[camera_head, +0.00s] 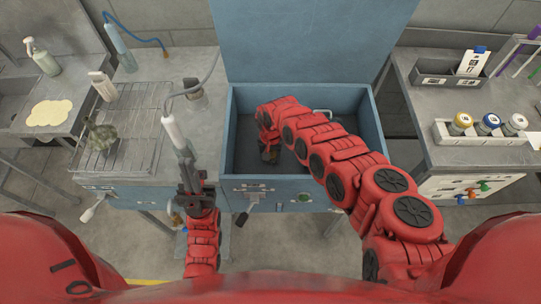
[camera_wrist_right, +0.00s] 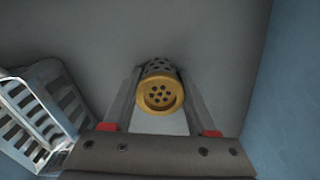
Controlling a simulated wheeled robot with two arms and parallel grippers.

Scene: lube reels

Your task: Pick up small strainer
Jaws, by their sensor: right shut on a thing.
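A white slotted basket (camera_wrist_right: 40,108) lies left of my right gripper, and a blue wall (camera_wrist_right: 290,90) rises at right. The raised blue lid (camera_head: 310,40) stands behind the bin. A wire rack (camera_head: 140,125) with a greenish lump (camera_head: 102,134) is at left. Capped bottles (camera_head: 487,124) stand on the right bench.

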